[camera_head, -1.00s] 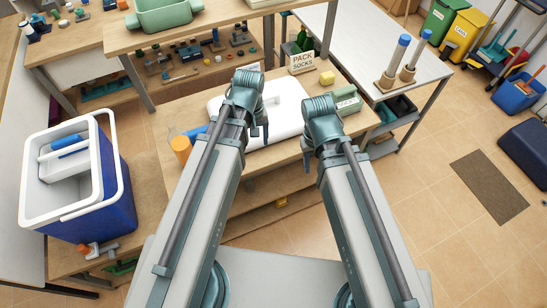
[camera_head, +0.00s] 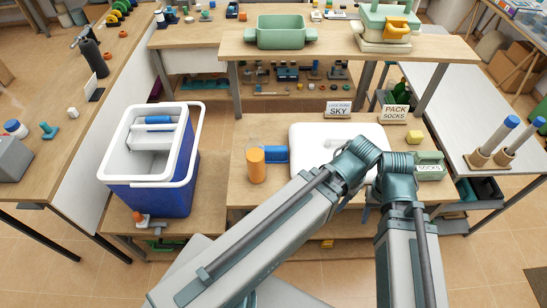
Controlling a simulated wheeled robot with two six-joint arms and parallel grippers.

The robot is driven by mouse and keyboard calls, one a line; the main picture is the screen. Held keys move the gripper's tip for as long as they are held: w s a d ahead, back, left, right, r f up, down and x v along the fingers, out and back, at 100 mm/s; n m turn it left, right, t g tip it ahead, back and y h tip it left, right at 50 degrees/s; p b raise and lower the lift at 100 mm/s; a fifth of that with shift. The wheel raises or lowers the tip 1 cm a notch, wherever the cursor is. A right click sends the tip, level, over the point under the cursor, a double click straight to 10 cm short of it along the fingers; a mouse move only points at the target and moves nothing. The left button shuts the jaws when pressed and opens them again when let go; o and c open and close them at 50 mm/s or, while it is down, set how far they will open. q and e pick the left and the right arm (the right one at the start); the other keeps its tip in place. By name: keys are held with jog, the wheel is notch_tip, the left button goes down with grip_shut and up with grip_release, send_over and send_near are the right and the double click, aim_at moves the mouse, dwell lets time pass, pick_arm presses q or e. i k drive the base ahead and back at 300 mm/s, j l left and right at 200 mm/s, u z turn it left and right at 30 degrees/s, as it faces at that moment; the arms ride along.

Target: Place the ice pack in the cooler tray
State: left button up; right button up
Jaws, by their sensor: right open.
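The cooler (camera_head: 148,190) is a blue box with a white rim, standing open on a low bench at the left. A white tray (camera_head: 152,138) sits high inside it, with a blue cylinder (camera_head: 158,119) at its far side. A blue piece (camera_head: 275,155), possibly the ice pack, lies on the centre table against a white slab (camera_head: 308,143), beside an orange cylinder (camera_head: 256,165). My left gripper (camera_head: 343,196) is over the table's right half, its fingers mostly hidden by its arm. My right gripper (camera_head: 367,195) is open and empty near the table's front edge.
A green box marked SOCKS (camera_head: 429,168) and a yellow block (camera_head: 414,137) are at the table's right. Signs (camera_head: 339,110) stand along its back. A raised shelf (camera_head: 345,46) with a green bin (camera_head: 281,32) is behind.

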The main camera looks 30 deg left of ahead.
aim_at(156, 144)
jog(key=l+u, duration=0.1)
jog(key=u, duration=0.8)
jog(key=k+u, duration=0.1)
jog(key=u, duration=0.35)
jog(key=i+u, duration=0.15)
jog(key=i, duration=0.3)
